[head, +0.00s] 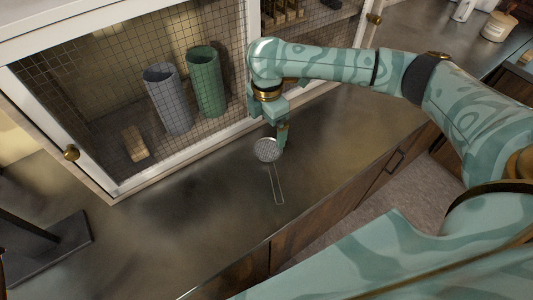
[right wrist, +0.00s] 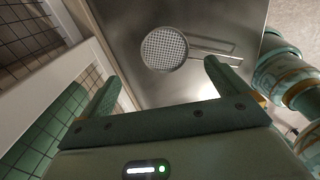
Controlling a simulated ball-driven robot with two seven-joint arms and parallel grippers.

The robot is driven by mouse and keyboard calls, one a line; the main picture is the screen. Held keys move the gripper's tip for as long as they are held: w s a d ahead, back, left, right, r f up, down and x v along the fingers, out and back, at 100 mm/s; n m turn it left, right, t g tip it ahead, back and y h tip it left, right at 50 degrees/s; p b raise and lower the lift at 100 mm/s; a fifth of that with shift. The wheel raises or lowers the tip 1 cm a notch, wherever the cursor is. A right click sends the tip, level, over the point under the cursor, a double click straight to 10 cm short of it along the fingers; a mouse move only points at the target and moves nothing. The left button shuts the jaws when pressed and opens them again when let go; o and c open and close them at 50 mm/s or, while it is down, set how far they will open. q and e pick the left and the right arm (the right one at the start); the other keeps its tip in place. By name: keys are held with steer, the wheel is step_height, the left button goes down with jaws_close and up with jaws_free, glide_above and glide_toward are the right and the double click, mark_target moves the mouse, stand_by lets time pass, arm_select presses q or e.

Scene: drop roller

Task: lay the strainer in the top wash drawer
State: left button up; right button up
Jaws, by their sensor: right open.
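The strainer (head: 267,150) lies on the dark metal counter, its round mesh bowl toward the cabinet and its wire handle toward the counter's front edge. In the right wrist view the strainer (right wrist: 165,49) shows beyond the fingertips, handle to the right. My right gripper (head: 281,143) is just above and beside the bowl in the head view. In the right wrist view the right gripper (right wrist: 160,80) is open, its two fingers wide apart with nothing between them. I see no wash drawer that I can be sure of. My left gripper is not in view.
A cabinet with wire-mesh doors (head: 110,100) stands behind the counter (head: 180,220), holding a grey cylinder (head: 168,100), a green cylinder (head: 206,82) and a small wooden block (head: 134,143). A jar (head: 498,27) stands far right.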

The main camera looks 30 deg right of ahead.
mark_target(268, 149)
step_height(268, 149, down, 3)
steer(key=shift+a+f+b, duration=0.1)
steer(key=shift+b, duration=0.25)
steer(key=f+b, duration=0.1)
steer(key=f, duration=0.2)
steer(key=f+b, duration=0.1)
steer(key=f, duration=0.1)
steer(key=shift+s+b, duration=0.3)
steer(key=shift+s, duration=0.1)
steer(key=c, duration=1.1)
steer(key=shift+r, duration=0.15)
